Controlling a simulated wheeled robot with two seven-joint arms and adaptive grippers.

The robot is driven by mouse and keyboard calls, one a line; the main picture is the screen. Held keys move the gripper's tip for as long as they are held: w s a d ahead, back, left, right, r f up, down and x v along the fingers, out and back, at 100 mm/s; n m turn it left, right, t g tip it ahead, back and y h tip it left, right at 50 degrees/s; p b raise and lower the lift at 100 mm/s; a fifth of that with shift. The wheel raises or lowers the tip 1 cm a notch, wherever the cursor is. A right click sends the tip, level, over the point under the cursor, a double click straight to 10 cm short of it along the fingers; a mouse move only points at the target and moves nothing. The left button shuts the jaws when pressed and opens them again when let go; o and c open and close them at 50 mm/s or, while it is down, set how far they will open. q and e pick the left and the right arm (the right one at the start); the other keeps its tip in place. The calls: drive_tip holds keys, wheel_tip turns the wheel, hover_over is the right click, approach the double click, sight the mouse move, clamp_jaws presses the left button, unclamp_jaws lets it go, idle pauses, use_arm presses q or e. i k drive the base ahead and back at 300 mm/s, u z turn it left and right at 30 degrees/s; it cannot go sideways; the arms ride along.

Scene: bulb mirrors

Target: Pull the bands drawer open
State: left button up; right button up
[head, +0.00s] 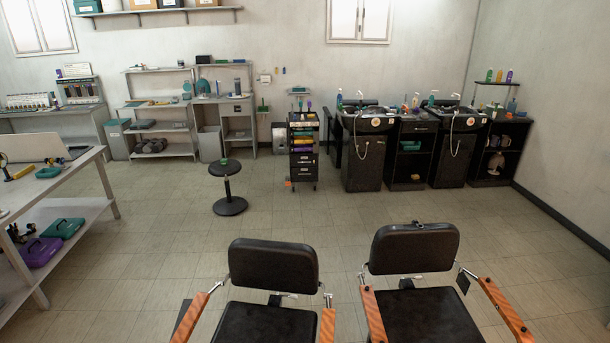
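A black trolley (303,176) stands by the back wall, with coloured bins in its upper part and several black drawer fronts below. The drawer fronts look shut. Small pale marks show on them, but they are too small to read, so I cannot tell which drawer, if any, is the bands drawer. A grey workstation (237,108) left of the trolley also has what looks like a drawer under its top. Neither of my grippers is in view.
Two black salon chairs (273,264) (414,249) stand in front. A black stool (229,205) is left of the trolley. Wash units (364,160) line the wall right of it. A white table (90,208) is at the left. The middle floor (285,213) is clear.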

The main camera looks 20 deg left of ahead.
sight(304, 168)
drive_tip(key=u, duration=3)
drive_tip(key=i, duration=3.25)
drive_tip(key=z, duration=2.4)
drive_tip(key=i, duration=3.45)
